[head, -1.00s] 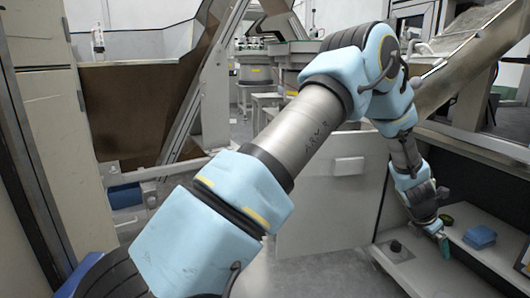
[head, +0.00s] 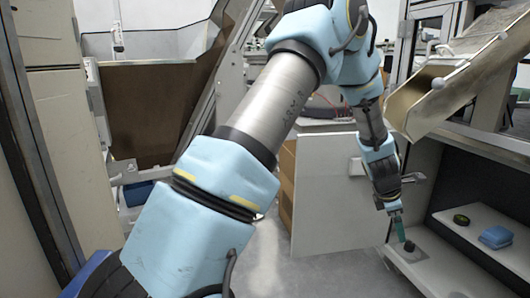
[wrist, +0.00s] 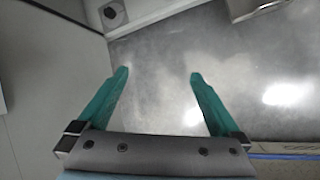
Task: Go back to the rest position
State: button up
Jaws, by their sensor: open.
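In the head view my gripper (head: 399,228) hangs fingers down at the right, to the left of the low shelf. It looks empty. The arm reaches from the lower left across the picture to the right.
A low shelf (head: 470,236) at the right bears a blue stack (head: 496,237) and a dark round thing (head: 461,219). A metal chute (head: 450,90) slopes above it. A pale panel (head: 325,195) stands behind my arm. The floor (wrist: 160,50) below my gripper is clear.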

jog(key=w+a+r+m+y, duration=0.1)
jog(key=a+r+m, duration=0.15)
jog(key=a, duration=0.45)
jog(key=w+a+r+m, duration=0.1)
jog(key=a+r+m, duration=0.15)
jog(key=a, duration=0.45)
jog(key=s+a+r+m+y, duration=0.1)
jog(key=s+a+m, duration=0.3)
jog(key=a, duration=0.6)
jog(key=s+a+r+m+y, duration=0.2)
jog(key=s+a+m, duration=0.15)
jog(key=a, duration=0.55)
jog(key=s+a+r+m+y, duration=0.1)
jog(key=s+a+m, duration=0.3)
jog(key=a, duration=0.6)
notch_tip(320, 180, up, 32)
jog(key=p, duration=3.2)
jog(key=shift+s+a+r+m, duration=0.15)
jog(key=shift+s+a+m, duration=0.1)
jog(key=shift+a+m, duration=0.15)
